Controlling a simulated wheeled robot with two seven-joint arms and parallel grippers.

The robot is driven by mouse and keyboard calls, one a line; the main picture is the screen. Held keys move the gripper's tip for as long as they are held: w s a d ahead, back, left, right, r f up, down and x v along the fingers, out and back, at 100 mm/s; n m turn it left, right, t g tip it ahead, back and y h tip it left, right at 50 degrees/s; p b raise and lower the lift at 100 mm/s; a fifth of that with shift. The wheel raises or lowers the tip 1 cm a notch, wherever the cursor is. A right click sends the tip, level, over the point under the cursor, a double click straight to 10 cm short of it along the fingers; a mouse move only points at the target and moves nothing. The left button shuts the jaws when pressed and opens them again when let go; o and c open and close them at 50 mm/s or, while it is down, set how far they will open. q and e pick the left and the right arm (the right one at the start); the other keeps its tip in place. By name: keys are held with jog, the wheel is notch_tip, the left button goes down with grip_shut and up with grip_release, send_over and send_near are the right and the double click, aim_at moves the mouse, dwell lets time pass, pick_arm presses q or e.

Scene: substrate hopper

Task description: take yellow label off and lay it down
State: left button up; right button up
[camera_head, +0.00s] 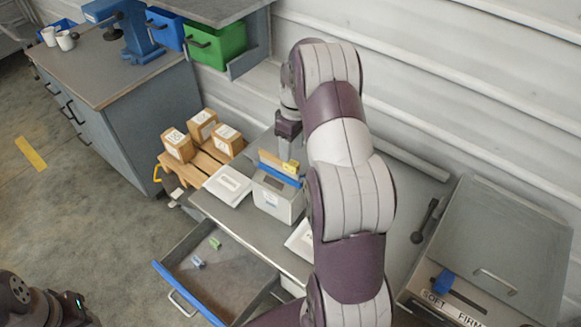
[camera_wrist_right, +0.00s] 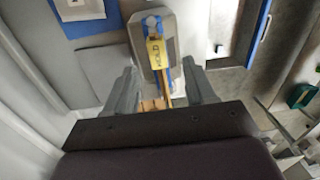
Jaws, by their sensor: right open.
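The yellow label (camera_wrist_right: 155,52), marked HOLD, hangs over the blue and wooden top of a small white hopper box in the right wrist view. In the head view the label (camera_head: 291,166) is a small yellow patch at the top of the white hopper box (camera_head: 277,201). My right gripper (camera_wrist_right: 160,84) is open, its two fingers apart on either side of the label's line, with nothing held. In the head view the right gripper (camera_head: 288,145) is just above the box, partly hidden by my arm. Part of my left arm shows at bottom left, without its fingers.
A white sheet (camera_head: 228,186) lies left of the box, another partly behind my arm. An open drawer (camera_head: 215,274) holds small clips. Cartons stand on a wooden pallet (camera_head: 187,172). A grey lidded bin (camera_head: 508,245) stands at right.

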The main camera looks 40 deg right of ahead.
aim_at(292, 162)
jog(key=shift+w+f, duration=0.1)
jog(key=shift+f, duration=0.1)
notch_tip(292, 162, down, 3)
jog(key=p, duration=0.3)
jog(key=shift+r, duration=0.2)
jog(key=shift+s+f+p, duration=0.2)
jog(key=shift+f+p, duration=0.1)
jog(key=shift+f, duration=1.05)
jog(key=shift+w+a, duration=0.1)
jog(key=c, duration=0.3)
grip_shut()
